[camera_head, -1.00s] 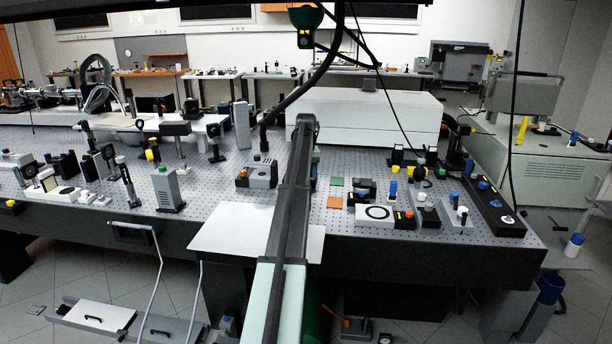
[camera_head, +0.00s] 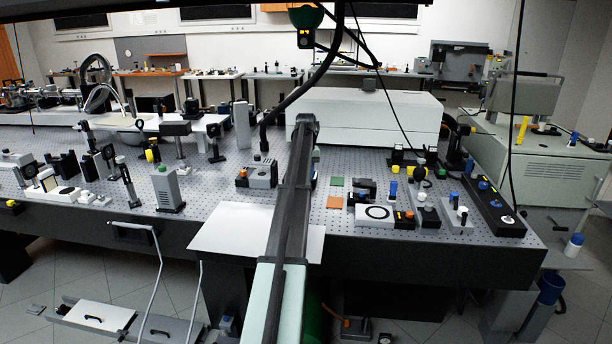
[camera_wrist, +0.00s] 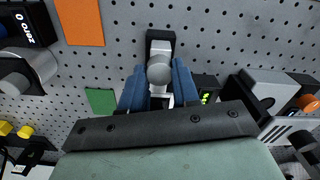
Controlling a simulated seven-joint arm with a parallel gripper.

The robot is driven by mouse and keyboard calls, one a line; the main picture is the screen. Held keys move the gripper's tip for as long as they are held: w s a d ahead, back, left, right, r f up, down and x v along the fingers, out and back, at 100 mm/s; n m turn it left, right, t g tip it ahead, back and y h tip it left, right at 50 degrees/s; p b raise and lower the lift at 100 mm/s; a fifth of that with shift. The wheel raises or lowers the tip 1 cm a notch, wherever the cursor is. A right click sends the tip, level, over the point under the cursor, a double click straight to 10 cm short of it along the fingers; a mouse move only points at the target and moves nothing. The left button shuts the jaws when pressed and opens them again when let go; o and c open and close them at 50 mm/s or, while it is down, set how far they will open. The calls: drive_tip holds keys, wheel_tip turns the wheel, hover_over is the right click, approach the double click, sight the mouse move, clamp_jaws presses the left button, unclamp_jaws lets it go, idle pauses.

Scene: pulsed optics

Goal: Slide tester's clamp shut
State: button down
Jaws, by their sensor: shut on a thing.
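In the wrist view, my gripper (camera_wrist: 158,98) has its two blue fingers closed on a silver piece, which looks like the tester's clamp (camera_wrist: 160,71). It has a round grey knob on top and a black block at its far end. Beside the right finger is a small black box with green lit marks (camera_wrist: 207,88), probably the tester's display. The lower part of the clamp is hidden by the fingers and the palm. In the head view, my arm covers the gripper and the clamp.
A grey device (camera_wrist: 268,92) with an orange knob stands to the right in the wrist view; it also shows in the head view (camera_head: 261,175). An orange square (camera_wrist: 80,22) and a green square (camera_wrist: 101,101) lie on the perforated table. Bare table surrounds the clamp's far end.

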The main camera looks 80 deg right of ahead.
drive_tip(key=shift+d, duration=1.35)
drive_tip(key=c, duration=0.8)
unclamp_jaws()
drive_tip(key=shift+r, duration=0.15)
wheel_tip(320, 180, up, 14)
drive_tip(key=shift+f, duration=0.2)
